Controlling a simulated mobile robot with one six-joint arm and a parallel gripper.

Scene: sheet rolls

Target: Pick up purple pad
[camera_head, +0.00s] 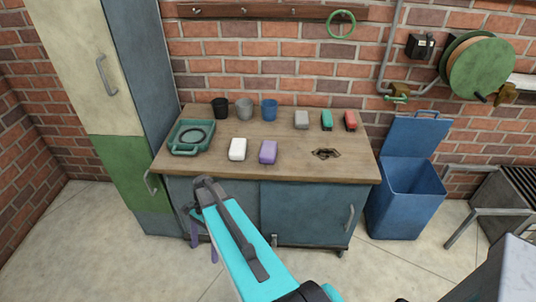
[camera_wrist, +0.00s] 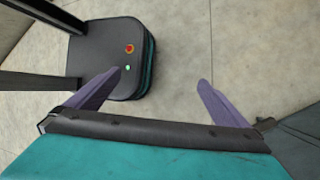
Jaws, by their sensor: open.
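The purple pad (camera_head: 268,152) lies near the front edge of the wooden workbench top (camera_head: 215,160) in the head view, right of a white pad (camera_head: 237,149). My gripper (camera_head: 204,246) hangs in front of the bench, below the top's level in the picture and left of the purple pad. In the wrist view my gripper (camera_wrist: 160,80) shows two purple fingers spread apart with only floor between them. It is open and empty, apart from the pad. The pad is not in the wrist view.
A green tray (camera_head: 176,149) stands at the bench's left. A dark hole (camera_head: 326,154) is at the right. A blue bin (camera_head: 405,205) stands beside the bench.

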